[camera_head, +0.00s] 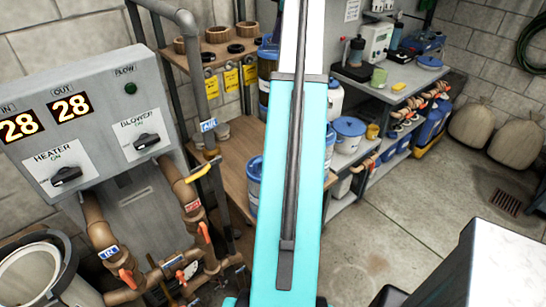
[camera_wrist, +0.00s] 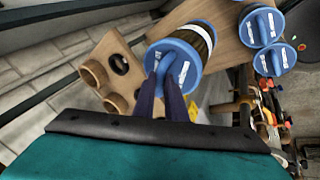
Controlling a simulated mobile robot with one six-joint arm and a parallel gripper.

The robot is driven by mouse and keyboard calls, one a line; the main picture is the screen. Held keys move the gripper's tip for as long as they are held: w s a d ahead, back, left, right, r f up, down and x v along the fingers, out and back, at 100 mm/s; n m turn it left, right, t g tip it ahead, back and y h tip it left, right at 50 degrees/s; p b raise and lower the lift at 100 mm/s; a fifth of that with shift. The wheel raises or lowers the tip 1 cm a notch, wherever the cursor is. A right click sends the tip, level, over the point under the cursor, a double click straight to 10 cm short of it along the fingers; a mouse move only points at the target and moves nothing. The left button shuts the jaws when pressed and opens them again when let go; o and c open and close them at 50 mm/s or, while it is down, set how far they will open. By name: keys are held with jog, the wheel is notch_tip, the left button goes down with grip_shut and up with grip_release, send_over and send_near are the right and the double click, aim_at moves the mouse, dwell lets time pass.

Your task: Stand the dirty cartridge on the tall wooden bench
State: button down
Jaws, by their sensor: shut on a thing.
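The dirty cartridge (camera_wrist: 205,42) is a cylinder with brownish, dark-streaked sides and a blue end cap, seen from above in the wrist view. My gripper (camera_wrist: 163,68) has its two dark fingers closed on the cap's top. In the head view my arm hides the gripper, and I cannot make out the held cartridge. A brown wooden bench top (camera_head: 228,148) lies left of my arm in the head view. A wooden surface (camera_wrist: 232,48) also shows beyond the cartridge in the wrist view. I cannot tell whether the cartridge touches it.
Blue-capped cylinders (camera_wrist: 272,60) stand right of the held cartridge. A wooden shelf (camera_head: 220,60) with rings is at the back. The heater panel (camera_head: 85,125) and pipes (camera_head: 185,195) crowd the left. A grey shelf unit (camera_head: 385,95) stands right; floor (camera_head: 400,225) before it is clear.

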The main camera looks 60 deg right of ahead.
notch_tip(320, 180, down, 16)
jog(key=b, duration=0.5)
jog(key=shift+f, duration=0.2)
jog(key=shift+f+p, duration=0.8)
jog(key=shift+f, duration=2.4)
jog(key=shift+f+p, duration=0.5)
jog(key=shift+f, duration=1.45)
jog(key=c, duration=1.8)
grip_release()
